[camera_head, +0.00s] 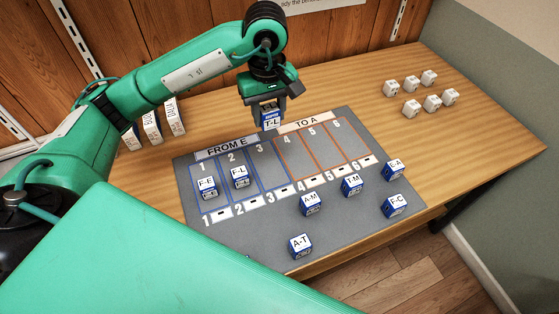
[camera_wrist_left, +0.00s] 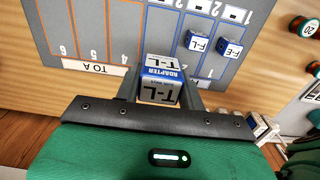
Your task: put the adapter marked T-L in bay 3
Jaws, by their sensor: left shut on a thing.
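The adapter marked T-L (camera_head: 271,119), a small blue and white box, is held by my left gripper (camera_head: 268,104) above the back edge of the grey mat (camera_head: 230,233). In the left wrist view the T-L adapter (camera_wrist_left: 160,82) sits between the two fingers of my left gripper (camera_wrist_left: 162,97), its label upside down. Bay 3 (camera_head: 268,165) is the rightmost blue-outlined bay under the FROM E strip, and nothing lies in it. F-E (camera_head: 207,187) is in bay 1 and F-L (camera_head: 240,176) in bay 2. My right gripper is not in view.
Adapters A-M (camera_head: 310,204), T-M (camera_head: 351,186), E-A (camera_head: 393,170), F-C (camera_head: 395,207) and A-T (camera_head: 300,246) stand on the front and right of the mat. Several white cubes (camera_head: 411,108) stand at the back right. Upright booklets (camera_head: 152,126) stand at the left.

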